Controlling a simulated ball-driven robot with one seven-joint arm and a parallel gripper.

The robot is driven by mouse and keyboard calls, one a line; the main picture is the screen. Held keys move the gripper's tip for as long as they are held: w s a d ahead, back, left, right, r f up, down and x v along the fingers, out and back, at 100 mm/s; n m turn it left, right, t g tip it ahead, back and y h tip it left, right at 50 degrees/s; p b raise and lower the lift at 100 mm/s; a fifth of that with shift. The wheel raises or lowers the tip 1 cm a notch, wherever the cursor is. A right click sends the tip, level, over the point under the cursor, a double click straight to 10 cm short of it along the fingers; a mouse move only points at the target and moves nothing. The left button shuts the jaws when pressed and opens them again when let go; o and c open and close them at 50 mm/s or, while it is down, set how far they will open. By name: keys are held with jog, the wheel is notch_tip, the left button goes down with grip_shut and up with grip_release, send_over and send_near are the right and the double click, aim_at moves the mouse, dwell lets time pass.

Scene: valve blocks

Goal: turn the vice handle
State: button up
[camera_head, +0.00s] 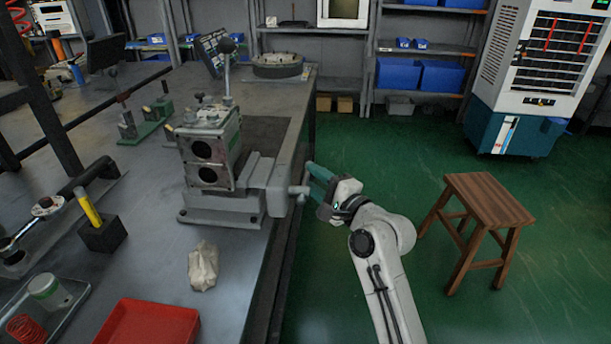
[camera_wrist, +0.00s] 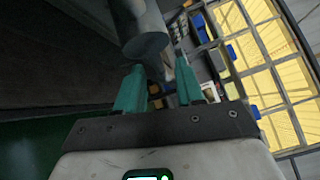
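The grey vice (camera_head: 225,208) sits at the right edge of the workbench, with a valve block (camera_head: 208,160) with two round holes in its jaws. Its short light grey handle (camera_head: 298,191) sticks out past the bench edge. My gripper (camera_head: 310,180) is right beside the handle, its teal fingers pointing at it from the right. In the wrist view, the fingers (camera_wrist: 158,68) are spread with a gap between them. A grey cylinder (camera_wrist: 147,44), part of the vice's screw or handle, shows at the fingertips, nearer the left finger. Whether it touches a finger is unclear.
The bench (camera_head: 145,235) carries a crumpled cloth (camera_head: 203,266), a red tray (camera_head: 150,323) and a black block with a yellow-handled tool (camera_head: 90,212). A wooden stool (camera_head: 478,208) stands right of my arm. Green floor (camera_head: 390,150) is clear behind my arm.

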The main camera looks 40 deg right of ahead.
aim_at(307, 172)
jog(key=shift+w+d, duration=0.2)
jog(key=shift+w, duration=1.35)
grip_shut()
